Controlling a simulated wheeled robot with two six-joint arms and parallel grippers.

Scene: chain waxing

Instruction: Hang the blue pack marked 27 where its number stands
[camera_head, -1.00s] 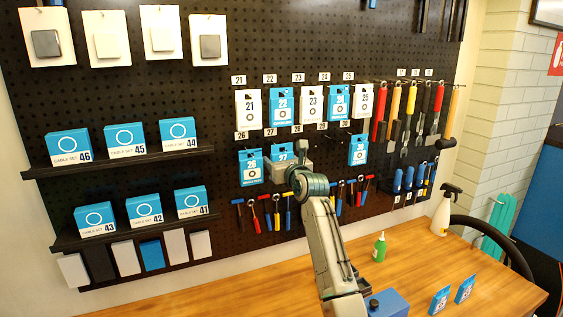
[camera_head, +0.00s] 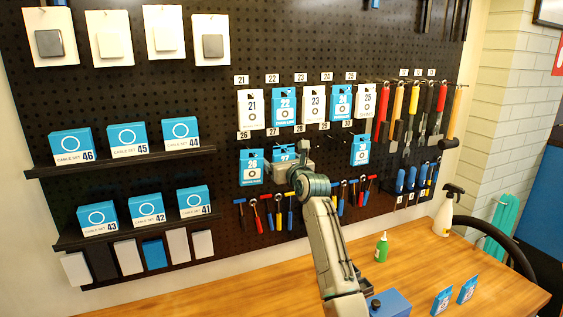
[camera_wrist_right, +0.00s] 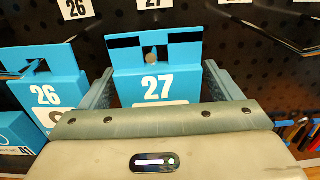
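The blue pack marked 27 (camera_head: 283,153) is upright at the black pegboard, in the lower row just right of the blue pack marked 26 (camera_head: 251,168). My right gripper (camera_head: 291,163) is at it from the front and below. In the right wrist view, the pack (camera_wrist_right: 157,82) sits between the two fingers (camera_wrist_right: 158,85), which appear to meet its side edges. The number plate 27 (camera_wrist_right: 153,4) stands right above it. A small grey round end (camera_wrist_right: 150,52) shows at its hanging slot; I cannot tell if the hook passes through. My left gripper is out of view.
Packs 21 to 25 hang in the row above, close over the gripper. The pack marked 30 (camera_head: 360,150) hangs to the right, with free board between. Small tools (camera_head: 262,213) hang below. A green bottle (camera_head: 381,247) and a spray bottle (camera_head: 447,208) stand on the wooden table (camera_head: 240,297).

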